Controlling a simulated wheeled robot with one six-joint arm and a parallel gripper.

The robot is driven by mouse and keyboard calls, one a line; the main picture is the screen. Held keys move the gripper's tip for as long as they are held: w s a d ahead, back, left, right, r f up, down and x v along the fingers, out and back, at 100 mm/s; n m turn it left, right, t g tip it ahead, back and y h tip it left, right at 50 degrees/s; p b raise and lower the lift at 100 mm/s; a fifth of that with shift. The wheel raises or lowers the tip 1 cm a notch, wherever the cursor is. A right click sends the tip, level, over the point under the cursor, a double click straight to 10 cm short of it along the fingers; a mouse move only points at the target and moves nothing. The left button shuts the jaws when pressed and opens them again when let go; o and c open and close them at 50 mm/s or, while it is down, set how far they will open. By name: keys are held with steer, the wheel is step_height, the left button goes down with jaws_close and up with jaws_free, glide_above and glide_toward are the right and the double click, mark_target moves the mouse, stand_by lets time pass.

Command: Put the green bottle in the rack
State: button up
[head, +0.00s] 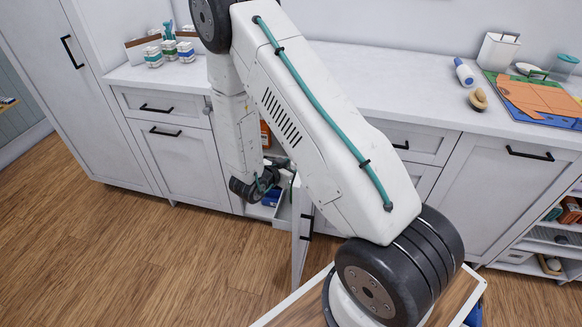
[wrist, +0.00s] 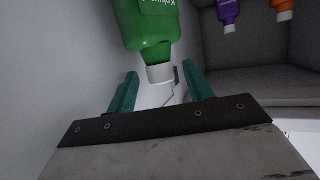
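The green bottle (wrist: 148,25) shows in the wrist view at the top, with its white cap (wrist: 160,73) pointing toward me. My gripper (wrist: 158,84) has its two teal fingers apart, one on each side of the cap, with gaps beside it. The bottle is inside a grey-walled cabinet compartment. In the head view my gripper (head: 268,180) reaches into the open lower cabinet, and my arm hides most of the inside. The green bottle cannot be made out there. I cannot tell for sure which thing is the rack.
A purple bottle (wrist: 228,10) and an orange bottle (wrist: 283,8) are to the right of the green one. The open cabinet door (head: 301,235) stands beside my arm. Small jars (head: 170,52) are on the counter at left. Open shelves (head: 555,235) are at right.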

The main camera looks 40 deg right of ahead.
steer(key=shift+r, duration=0.1)
steer(key=shift+a+r, duration=0.15)
steer(key=shift+a, duration=0.05)
steer(key=v, duration=1.1)
steer(key=w+a+r+n+t+y, duration=0.3)
steer(key=w+a+r+t+y, duration=0.1)
steer(key=w+a+r+y, duration=0.45)
steer(key=s+a+r+n+y, duration=0.3)
steer(key=r, duration=0.3)
steer(key=s+a+r+n+y, duration=0.2)
steer(key=a+r+n+y, duration=0.15)
steer(key=r, duration=0.35)
steer(key=s+d+r+n+g, duration=0.1)
steer(key=s+d+r+g, duration=0.1)
steer(key=s, duration=0.7)
steer(key=s+d+r+n+g+h, duration=0.1)
steer(key=s+d+r+n+g, duration=0.1)
steer(key=s, duration=0.7)
steer(key=s+d+r+n+g+h, duration=0.1)
steer(key=s+d+r, duration=0.3)
steer(key=s, duration=0.5)
steer(key=shift+s+d+r+n+g, duration=0.15)
steer(key=shift+s+r+n+g, duration=0.25)
steer(key=shift+n+g, duration=0.3)
